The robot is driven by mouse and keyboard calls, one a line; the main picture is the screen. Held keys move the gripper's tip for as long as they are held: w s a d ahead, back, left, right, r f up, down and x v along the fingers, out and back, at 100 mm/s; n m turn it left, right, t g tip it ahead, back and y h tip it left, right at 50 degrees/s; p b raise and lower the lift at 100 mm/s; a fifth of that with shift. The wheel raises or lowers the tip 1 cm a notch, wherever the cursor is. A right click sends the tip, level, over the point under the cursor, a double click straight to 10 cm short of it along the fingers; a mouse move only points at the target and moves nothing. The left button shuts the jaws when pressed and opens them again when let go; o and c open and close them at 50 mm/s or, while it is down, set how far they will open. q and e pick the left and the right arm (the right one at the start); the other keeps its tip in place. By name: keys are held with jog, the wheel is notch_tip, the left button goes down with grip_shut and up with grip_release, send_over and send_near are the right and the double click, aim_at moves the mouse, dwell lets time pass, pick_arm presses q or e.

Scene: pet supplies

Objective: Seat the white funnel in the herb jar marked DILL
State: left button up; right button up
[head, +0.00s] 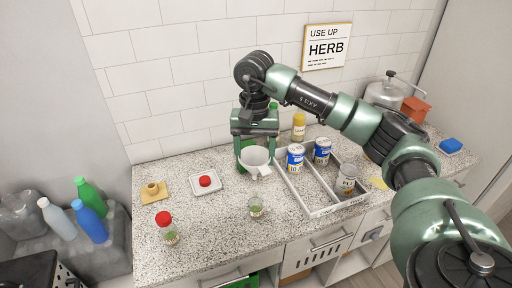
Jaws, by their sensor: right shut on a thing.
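My right gripper (256,147) points down over the counter and is shut on the white funnel (255,156). The funnel is held in the air, its wide mouth upward. Below it on the counter stands a small open glass jar (256,207) with green contents; funnel and jar look apart. A second jar (168,232) with a red lid stands further left. The labels on both jars are too small to read, so I cannot tell which is marked DILL. My left gripper is out of view.
A tan holder (153,191) sits left. A grey divided tray (318,211) with several cans is close on the right. A yellow bottle (298,128) stands behind.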

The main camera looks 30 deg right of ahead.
aim_at(256, 163)
jog(key=shift+w+d, duration=0.2)
jog(key=shift+d, duration=0.25)
jog(key=shift+s+a+r, duration=0.2)
jog(key=shift+s+a, duration=0.1)
jog(key=shift+a, duration=0.1)
jog(key=shift+f, duration=0.1)
jog(key=shift+w+d+f+b, duration=0.1)
jog(key=shift+d+f+b, duration=0.05)
jog(key=shift+f+b, duration=0.4)
notch_tip(256, 163, down, 2)
jog(key=shift+f+b, duration=0.1)
jog(key=shift+b, duration=0.75)
jog(key=shift+f+b, duration=0.35)
jog(key=shift+f, duration=0.1)
jog(key=shift+f+b, duration=0.5)
jog(key=shift+f, duration=0.3)
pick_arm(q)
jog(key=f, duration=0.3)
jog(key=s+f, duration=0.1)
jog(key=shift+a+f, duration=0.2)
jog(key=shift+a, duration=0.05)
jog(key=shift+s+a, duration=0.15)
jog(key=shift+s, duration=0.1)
